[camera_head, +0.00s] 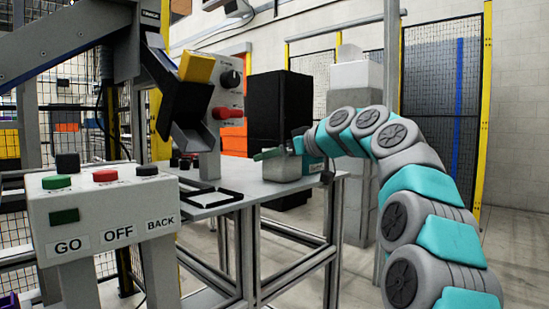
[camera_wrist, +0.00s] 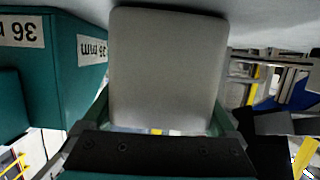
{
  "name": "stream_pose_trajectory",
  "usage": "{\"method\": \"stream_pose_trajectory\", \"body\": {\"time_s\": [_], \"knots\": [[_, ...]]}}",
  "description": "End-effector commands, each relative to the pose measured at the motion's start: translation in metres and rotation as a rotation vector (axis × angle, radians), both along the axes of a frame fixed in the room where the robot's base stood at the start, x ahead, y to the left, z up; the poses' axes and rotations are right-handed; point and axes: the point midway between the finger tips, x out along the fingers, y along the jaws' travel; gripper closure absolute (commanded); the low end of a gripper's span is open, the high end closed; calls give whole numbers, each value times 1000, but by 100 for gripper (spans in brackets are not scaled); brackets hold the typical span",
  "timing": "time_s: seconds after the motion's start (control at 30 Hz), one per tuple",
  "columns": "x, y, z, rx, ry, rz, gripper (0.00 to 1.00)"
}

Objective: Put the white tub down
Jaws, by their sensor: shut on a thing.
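The white tub (camera_wrist: 166,68) fills the middle of the wrist view, its pale face between the green fingers of my gripper (camera_wrist: 163,128). In the head view the tub (camera_head: 281,169) shows small and pale at the far right part of the grey table (camera_head: 255,190). My gripper (camera_head: 280,154) is shut on it from the arm's side. The tub looks at or just above the table top; I cannot tell whether its base touches. Part of the tub is hidden by the gripper.
A teal box (camera_wrist: 50,60) marked 36 mm stands close beside the tub in the wrist view. A black frame (camera_head: 213,198) lies on the table's near part. A chute (camera_head: 187,105) and a panel with a red handle (camera_head: 229,113) stand left. A button box (camera_head: 105,205) is at front left.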

Motion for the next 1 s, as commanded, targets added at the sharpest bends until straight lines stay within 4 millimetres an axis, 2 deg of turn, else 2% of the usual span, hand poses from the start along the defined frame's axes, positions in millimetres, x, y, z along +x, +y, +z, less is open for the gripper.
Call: {"method": "stream_pose_trajectory", "body": {"time_s": [0.33, 0.37, 0.4, 0.8, 1.0], "knots": [[0, 0, -4, 0, 0, 1, 72], [0, 0, -3, 0, 0, 1, 5], [0, 0, -2, 0, 0, 1, 0], [0, 0, 3, 0, 0, 1, 0], [-14, -16, 7, 0, -1, 1, 0]]}}
